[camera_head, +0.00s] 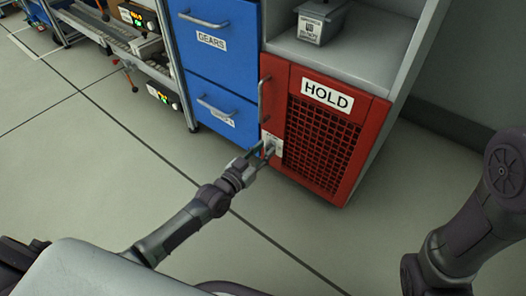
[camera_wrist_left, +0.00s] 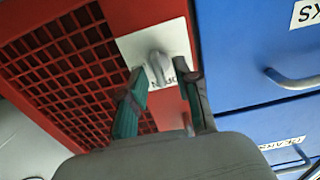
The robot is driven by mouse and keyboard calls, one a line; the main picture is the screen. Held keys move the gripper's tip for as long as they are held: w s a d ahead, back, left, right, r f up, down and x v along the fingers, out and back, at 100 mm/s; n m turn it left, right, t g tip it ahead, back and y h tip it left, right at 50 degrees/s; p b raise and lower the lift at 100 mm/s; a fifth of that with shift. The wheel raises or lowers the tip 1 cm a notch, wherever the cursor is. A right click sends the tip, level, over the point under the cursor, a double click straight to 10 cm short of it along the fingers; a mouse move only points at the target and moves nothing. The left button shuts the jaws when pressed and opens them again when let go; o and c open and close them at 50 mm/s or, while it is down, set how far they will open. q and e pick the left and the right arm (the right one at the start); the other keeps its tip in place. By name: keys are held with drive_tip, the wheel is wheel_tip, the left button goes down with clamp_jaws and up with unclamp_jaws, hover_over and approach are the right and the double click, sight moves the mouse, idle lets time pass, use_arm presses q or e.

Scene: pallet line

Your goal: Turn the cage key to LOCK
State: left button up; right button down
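The red cage door (camera_head: 318,142) with a HOLD label is closed. At its left edge is a pale lock plate (camera_head: 272,143) with a small grey key, too small to read there. In the left wrist view the key (camera_wrist_left: 158,66) stands out from the white plate (camera_wrist_left: 168,38), whose lettering is partly covered. My left gripper (camera_head: 262,154) is at the plate. In the left wrist view its two green-sided fingers (camera_wrist_left: 163,78) are apart, one on each side of the key, with gaps visible. My right arm shows at the right; its gripper is out of view.
A vertical grey handle (camera_head: 262,100) is on the door above the plate. Blue drawers (camera_head: 214,62) with bar handles stand to the left. A grey box (camera_head: 322,22) sits on the shelf above the cage. The floor in front is clear.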

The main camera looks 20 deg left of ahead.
use_arm(q)
clamp_jaws()
